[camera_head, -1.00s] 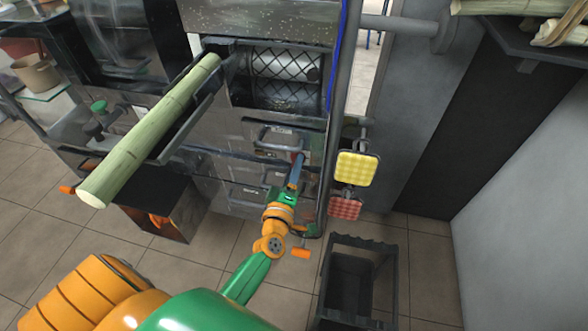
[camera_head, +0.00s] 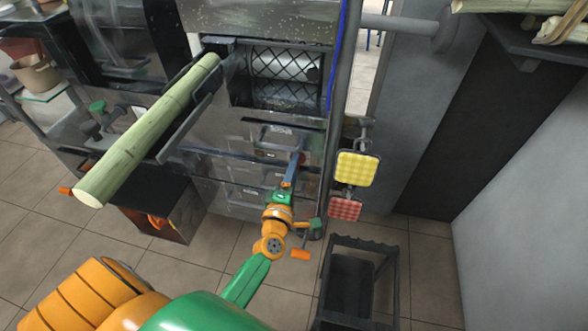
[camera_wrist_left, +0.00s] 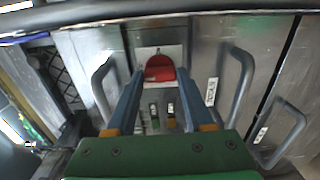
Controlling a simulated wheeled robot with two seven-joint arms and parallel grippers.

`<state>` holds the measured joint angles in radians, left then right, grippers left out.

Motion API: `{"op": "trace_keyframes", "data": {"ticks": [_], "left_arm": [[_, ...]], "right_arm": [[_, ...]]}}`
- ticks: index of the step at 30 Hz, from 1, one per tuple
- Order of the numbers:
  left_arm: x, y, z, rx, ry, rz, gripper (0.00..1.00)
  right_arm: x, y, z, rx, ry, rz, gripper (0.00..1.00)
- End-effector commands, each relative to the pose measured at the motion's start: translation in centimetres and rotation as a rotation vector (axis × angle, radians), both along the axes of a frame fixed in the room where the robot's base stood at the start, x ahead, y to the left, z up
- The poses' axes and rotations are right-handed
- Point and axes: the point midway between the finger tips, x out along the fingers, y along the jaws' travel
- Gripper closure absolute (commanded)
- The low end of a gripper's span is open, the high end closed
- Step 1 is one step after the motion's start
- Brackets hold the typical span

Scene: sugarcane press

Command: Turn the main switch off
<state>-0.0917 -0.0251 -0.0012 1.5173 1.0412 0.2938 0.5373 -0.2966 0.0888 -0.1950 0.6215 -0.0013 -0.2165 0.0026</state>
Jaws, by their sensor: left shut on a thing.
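The main switch, a red knob (camera_wrist_left: 160,66) on a pale plate, sits on the metal front of the press between two curved handles in the left wrist view. My left gripper (camera_wrist_left: 160,76) has one blue finger on each side of the knob and is shut on it. In the head view the left gripper (camera_head: 297,160) reaches the drawer-like panels (camera_head: 262,170) below the mesh window, and its fingers hide the knob there. The knob's exact turn angle is hard to tell. My right gripper is not in view.
A sugarcane stalk (camera_head: 150,130) lies on a sloping chute at the left. Yellow (camera_head: 357,168) and red (camera_head: 345,209) pads hang beside a vertical pipe. A dark crate (camera_head: 350,285) stands on the floor at the right. Curved handles (camera_wrist_left: 238,85) flank my fingers.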

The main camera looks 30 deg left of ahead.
Motion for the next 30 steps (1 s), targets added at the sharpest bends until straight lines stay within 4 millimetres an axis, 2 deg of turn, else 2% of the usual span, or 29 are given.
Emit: {"op": "trace_keyframes", "data": {"ticks": [7, 8, 9, 11, 20, 30], "left_arm": [[0.0, 0.0, 0.1, -0.004, -0.002, 0.000, 1.00], [0.0, 0.0, 0.1, -0.004, -0.002, 0.000, 0.42], [0.0, 0.0, 0.1, -0.004, -0.002, 0.000, 0.31], [0.0, 0.0, 0.0, -0.003, -0.002, 0.000, 0.18], [-0.2, -0.1, 0.0, -0.001, 0.001, 0.000, 0.18], [-6.3, -1.7, -0.1, 0.000, 0.002, -0.001, 0.18]], "right_arm": [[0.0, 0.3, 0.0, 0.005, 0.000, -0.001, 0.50], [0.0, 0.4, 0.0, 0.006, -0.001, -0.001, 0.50], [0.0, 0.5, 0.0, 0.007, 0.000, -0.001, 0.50], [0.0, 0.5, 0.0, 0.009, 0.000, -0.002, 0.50], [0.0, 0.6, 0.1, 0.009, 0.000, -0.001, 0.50], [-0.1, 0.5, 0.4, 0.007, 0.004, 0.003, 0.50]]}}
